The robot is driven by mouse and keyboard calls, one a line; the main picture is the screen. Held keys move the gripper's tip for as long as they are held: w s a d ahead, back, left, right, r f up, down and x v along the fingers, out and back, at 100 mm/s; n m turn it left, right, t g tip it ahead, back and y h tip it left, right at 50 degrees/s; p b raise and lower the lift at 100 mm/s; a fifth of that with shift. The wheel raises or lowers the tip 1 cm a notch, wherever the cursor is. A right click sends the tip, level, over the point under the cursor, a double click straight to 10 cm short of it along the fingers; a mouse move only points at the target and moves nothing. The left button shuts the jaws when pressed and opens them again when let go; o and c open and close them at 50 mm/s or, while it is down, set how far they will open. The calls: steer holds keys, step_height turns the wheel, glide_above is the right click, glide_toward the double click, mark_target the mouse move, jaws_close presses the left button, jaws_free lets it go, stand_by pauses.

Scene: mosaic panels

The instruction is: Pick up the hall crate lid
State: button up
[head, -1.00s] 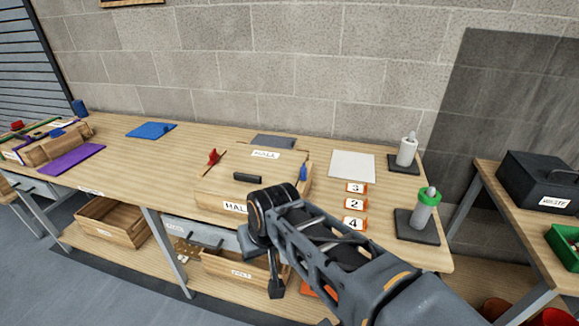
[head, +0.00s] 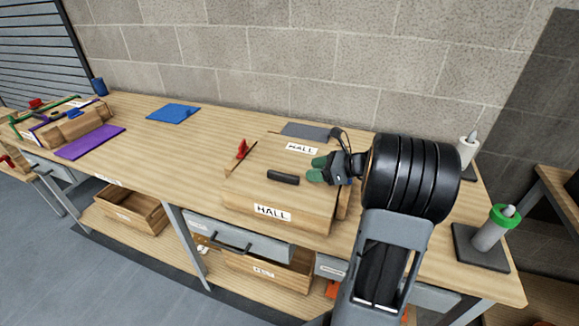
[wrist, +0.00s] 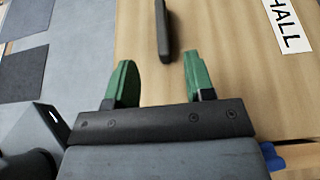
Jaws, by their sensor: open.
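The hall crate lid (head: 255,182) is a flat wooden panel with a HALL label on top. It lies on the wooden hall crate (head: 243,207), whose front also bears a HALL label. A black bar handle (head: 283,178) stands on the lid; it also shows in the wrist view (wrist: 163,30). My gripper (head: 309,169) has green fingertips and is open, just right of the handle above the lid. In the wrist view my gripper (wrist: 158,78) has its fingers apart, with the handle ahead of the gap and nothing between them.
A grey sheet (head: 305,131) lies behind the crate. Blue (head: 174,114) and purple (head: 90,142) sheets lie left. The bench between them and the crate is clear.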

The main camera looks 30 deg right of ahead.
mark_target(285, 174)
steer(key=shift+f+p+x, duration=0.2)
steer(key=shift+p+x, duration=0.2)
steer(key=shift+x, duration=2.1)
steer(key=shift+f+p+x, duration=0.15)
steer(key=shift+p+x, duration=0.25)
steer(key=shift+x, duration=2.1)
steer(key=shift+s+d, duration=0.1)
steer(key=shift+d, duration=0.05)
steer(key=shift+c, duration=0.5)
jaws_close()
steer(key=shift+r, duration=0.1)
